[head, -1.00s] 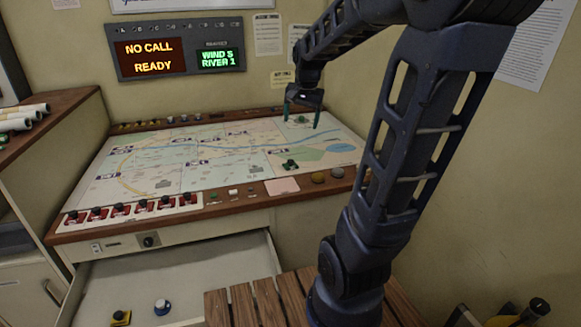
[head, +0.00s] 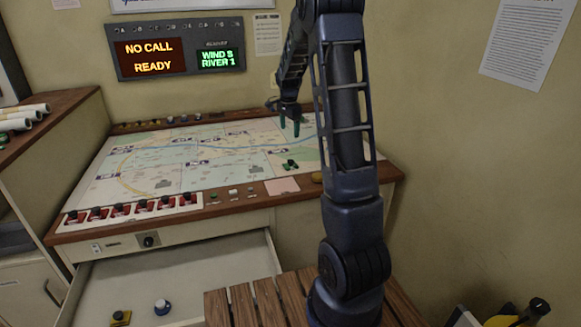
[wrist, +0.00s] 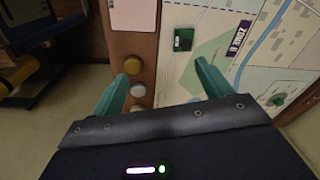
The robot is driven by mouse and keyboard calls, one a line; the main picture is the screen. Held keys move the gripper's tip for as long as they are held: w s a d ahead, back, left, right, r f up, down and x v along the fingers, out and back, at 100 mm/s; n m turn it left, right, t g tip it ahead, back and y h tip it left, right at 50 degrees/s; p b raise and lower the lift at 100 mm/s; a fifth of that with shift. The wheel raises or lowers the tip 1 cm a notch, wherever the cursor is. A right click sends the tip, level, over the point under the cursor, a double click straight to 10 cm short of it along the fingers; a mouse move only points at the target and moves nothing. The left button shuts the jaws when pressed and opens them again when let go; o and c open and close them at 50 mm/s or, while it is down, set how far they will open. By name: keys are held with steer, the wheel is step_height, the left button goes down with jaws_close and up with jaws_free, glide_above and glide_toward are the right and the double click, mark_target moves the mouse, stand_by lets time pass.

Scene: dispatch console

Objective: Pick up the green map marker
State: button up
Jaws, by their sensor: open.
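A small green marker with a square base and dark top (head: 290,165) sits on the map, near its front edge. It also shows in the wrist view (wrist: 183,39), ahead of the right fingertip. A second green piece, round with a pale rim (wrist: 278,100), lies on the map at the right of the wrist view; I cannot tell from the pictures which of the two is meant. My gripper (head: 289,125) is open and empty above the map, its green fingers pointing down. In the wrist view my gripper (wrist: 162,72) has nothing between its fingertips.
The map (head: 140,150) lies on a wooden-edged console. A pink paper (head: 282,186) and buttons (wrist: 100,70) line its front edge. Below, an open drawer (head: 210,280) holds a yellow piece (head: 121,317) and a blue-and-white piece (head: 162,306). Paper rolls (head: 22,118) lie at left.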

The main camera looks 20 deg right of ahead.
steer(key=w+d+f+m+g, duration=0.1)
steer(key=w+f+m, duration=0.3)
steer(key=w+f, duration=0.6)
glide_above(291, 160)
steer(key=a, duration=0.2)
steer(key=shift+h, duration=0.4)
steer(key=f, duration=0.6)
steer(key=shift+s+d+f, duration=0.15)
steer(key=shift+s+d, duration=0.05)
steer(key=shift+s, duration=0.05)
steer(key=shift+w+d+f, duration=0.1)
steer(key=shift+d+f, duration=0.1)
steer(key=shift+f, duration=0.7)
steer(key=shift+w+d+f, duration=0.1)
steer(key=shift+d+f, duration=0.15)
steer(key=shift+f, duration=0.7)
steer(key=shift+d+f, duration=0.2)
steer(key=shift+f, duration=0.7)
steer(key=c, duration=1.1)
steer(key=shift+r, duration=0.15)
